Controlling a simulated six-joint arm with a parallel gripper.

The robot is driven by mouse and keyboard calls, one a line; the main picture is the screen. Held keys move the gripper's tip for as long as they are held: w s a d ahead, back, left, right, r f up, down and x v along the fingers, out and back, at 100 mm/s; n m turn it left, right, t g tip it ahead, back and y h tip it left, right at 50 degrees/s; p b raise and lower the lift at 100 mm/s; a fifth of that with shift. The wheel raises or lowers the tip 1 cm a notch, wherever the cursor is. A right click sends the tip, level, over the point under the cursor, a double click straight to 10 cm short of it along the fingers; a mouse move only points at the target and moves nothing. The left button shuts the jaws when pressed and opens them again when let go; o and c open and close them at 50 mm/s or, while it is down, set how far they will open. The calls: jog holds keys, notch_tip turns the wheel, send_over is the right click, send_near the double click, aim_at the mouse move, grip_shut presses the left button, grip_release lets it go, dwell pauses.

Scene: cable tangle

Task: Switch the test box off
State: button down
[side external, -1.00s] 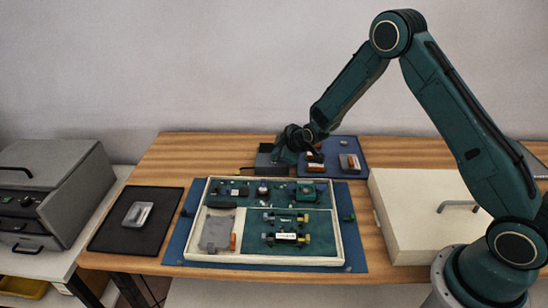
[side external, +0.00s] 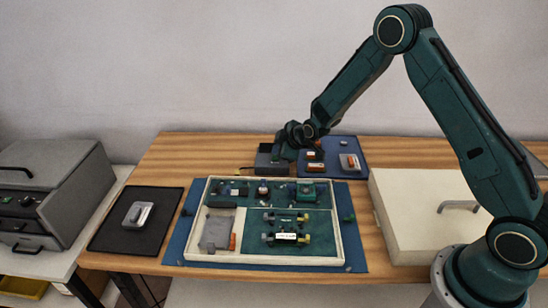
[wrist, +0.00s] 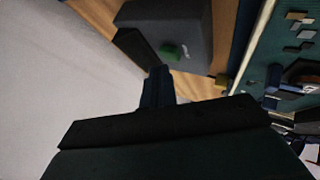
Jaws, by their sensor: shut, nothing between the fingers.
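The test box appears to be the dark grey box (side external: 264,160) at the back of the table, behind the tray. My gripper (side external: 281,162) is right at this box, pointing down and partly covering its right side. In the wrist view a grey box (wrist: 198,20) shows at the top, with a small green switch-like part (wrist: 170,52) on it. My shut, empty fingers (wrist: 157,88) are just below that part in the picture. I cannot tell whether they touch the box, nor which way the switch is set.
A white-rimmed tray (side external: 340,235) of parts on green panels lies in front. A blue mat (side external: 352,172) with small parts is right of the box. A cream case (side external: 408,215) stands further right, a black mat (side external: 110,230) and grey machine (side external: 75,180) left.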

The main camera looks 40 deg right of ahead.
jog(key=shift+r, duration=2.8)
jog(key=shift+r, duration=0.1)
jog(key=s+a+r+m+g, duration=0.2)
jog(key=s+a+r+m, duration=0.15)
jog(key=s+r, duration=1.45)
jog(key=s+a+r+m+g, duration=0.1)
jog(key=s+m, duration=0.4)
jog(key=s, duration=1.8)
jog(key=shift+s+a+r+g, duration=0.3)
jog(key=shift+s+r, duration=0.1)
jog(key=shift+r, duration=0.1)
